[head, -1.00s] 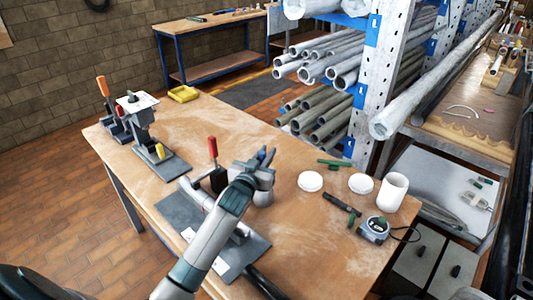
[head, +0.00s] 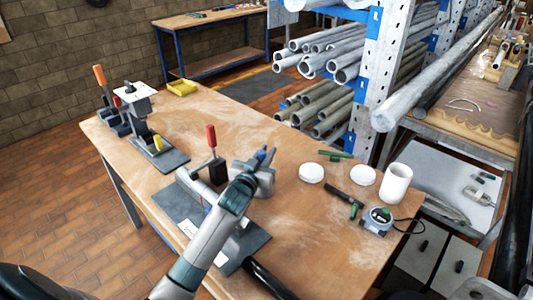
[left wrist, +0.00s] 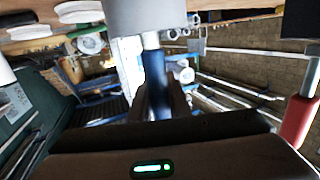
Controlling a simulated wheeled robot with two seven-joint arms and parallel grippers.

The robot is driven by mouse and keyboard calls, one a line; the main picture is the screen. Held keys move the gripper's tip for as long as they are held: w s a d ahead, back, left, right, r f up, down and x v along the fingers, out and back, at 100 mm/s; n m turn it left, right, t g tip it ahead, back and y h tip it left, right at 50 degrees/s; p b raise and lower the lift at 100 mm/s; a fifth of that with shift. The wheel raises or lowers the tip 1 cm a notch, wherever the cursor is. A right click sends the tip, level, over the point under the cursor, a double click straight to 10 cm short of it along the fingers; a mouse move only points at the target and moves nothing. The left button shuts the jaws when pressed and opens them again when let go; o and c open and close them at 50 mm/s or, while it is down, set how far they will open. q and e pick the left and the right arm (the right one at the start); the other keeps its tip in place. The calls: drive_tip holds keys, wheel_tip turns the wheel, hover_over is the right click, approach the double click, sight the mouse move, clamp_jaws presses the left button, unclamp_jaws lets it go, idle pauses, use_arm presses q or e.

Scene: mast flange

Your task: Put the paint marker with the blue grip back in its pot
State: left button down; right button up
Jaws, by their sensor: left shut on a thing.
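The paint marker with the blue grip (head: 262,154) stands roughly upright in my left gripper (head: 257,170). Its blue grip (left wrist: 155,82) is between the fingers in the left wrist view, with a pale section beyond it. The grey pot (head: 265,187) is directly under the gripper, partly hidden by it. The pot (left wrist: 146,16) also fills the top middle of the left wrist view, and the marker's pale section meets its edge. I cannot tell how far the marker's end is inside. My right gripper is not in view.
A red-handled clamp (head: 211,137) stands just left of the gripper, on a dark plate (head: 180,205). The table's middle (head: 225,112) is clear.

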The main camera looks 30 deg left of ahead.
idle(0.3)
use_arm(q)
drive_tip(key=c, duration=1.6)
unclamp_jaws()
drive_tip(key=shift+s, duration=0.15)
